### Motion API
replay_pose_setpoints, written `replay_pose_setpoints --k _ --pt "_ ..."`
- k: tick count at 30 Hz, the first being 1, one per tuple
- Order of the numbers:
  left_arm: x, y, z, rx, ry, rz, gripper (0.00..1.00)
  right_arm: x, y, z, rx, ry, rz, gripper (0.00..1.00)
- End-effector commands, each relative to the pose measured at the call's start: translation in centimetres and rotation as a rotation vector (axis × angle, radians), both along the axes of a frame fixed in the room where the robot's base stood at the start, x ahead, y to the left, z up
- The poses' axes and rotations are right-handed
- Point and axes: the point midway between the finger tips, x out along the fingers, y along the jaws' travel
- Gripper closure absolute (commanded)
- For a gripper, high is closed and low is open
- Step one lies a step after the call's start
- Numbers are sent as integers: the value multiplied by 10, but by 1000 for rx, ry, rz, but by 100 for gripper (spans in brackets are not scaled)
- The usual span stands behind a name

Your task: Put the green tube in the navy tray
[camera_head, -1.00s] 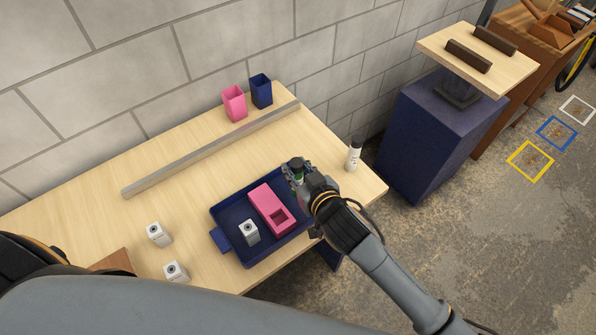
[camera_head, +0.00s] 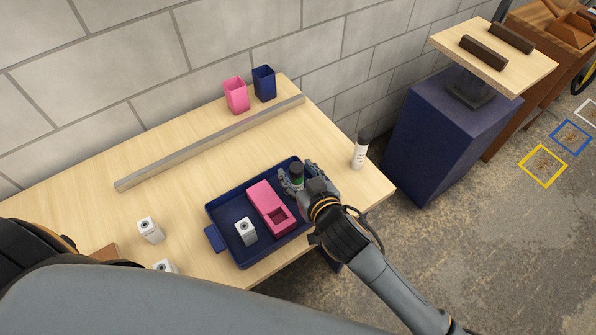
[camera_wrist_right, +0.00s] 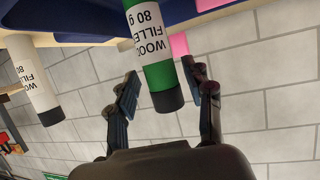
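The green tube (camera_head: 297,175) has a white label, a green band and a dark cap. It stands about upright at the back right corner inside the navy tray (camera_head: 228,255); its base is hidden in the head view. My right gripper (camera_head: 298,177) is open, with a finger on either side of the tube. In the right wrist view the tube (camera_wrist_right: 157,60) shows between the spread fingers (camera_wrist_right: 163,85), with narrow gaps beside its cap. My left gripper is not in view.
A pink block (camera_head: 267,203) with an opening and a white block (camera_head: 246,231) sit in the tray. A white tube (camera_head: 360,152) stands to its right. A grey bar (camera_head: 210,143), pink cup (camera_head: 236,95) and navy cup (camera_head: 264,83) are behind. White blocks (camera_head: 150,230) are at left.

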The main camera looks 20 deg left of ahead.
Motion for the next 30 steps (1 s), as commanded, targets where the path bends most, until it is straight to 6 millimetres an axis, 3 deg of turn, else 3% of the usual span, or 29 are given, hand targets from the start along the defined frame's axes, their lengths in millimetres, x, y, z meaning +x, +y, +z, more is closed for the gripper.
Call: replay_pose_setpoints --k 8,21,30 --pt "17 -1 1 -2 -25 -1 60 -4 -3 5 0 0 0 49" --pt "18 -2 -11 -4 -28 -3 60 -60 -53 34 2 1 0 49" --pt "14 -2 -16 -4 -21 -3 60 -81 -73 48 0 0 -1 49"
